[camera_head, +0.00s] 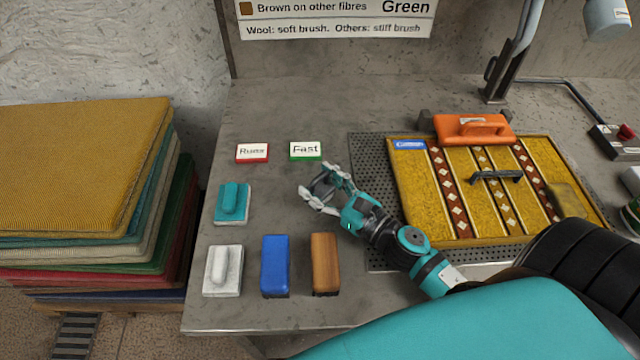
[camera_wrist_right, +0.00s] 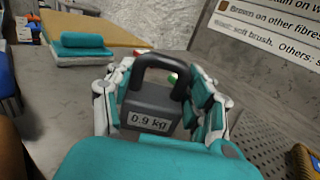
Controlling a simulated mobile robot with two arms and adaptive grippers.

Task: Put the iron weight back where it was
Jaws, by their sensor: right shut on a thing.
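The iron weight (camera_wrist_right: 152,112) is a dark grey block with a black loop handle and a label reading 0.9 kg. In the right wrist view it sits between the fingers of my right gripper (camera_wrist_right: 160,95), which is shut on it. In the head view my right gripper (camera_head: 319,183) is over the grey bench, just below the Fast card, and its fingers mostly hide the weight. I cannot tell whether the weight touches the bench. My left gripper is not in view.
Runs card (camera_head: 252,152) and Fast card (camera_head: 306,150) lie behind. Teal block (camera_head: 232,203), white block (camera_head: 223,270), blue brush (camera_head: 275,265) and brown brush (camera_head: 325,263) lie left and in front. A patterned rug (camera_head: 420,190) with an orange handled block (camera_head: 472,128) is right.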

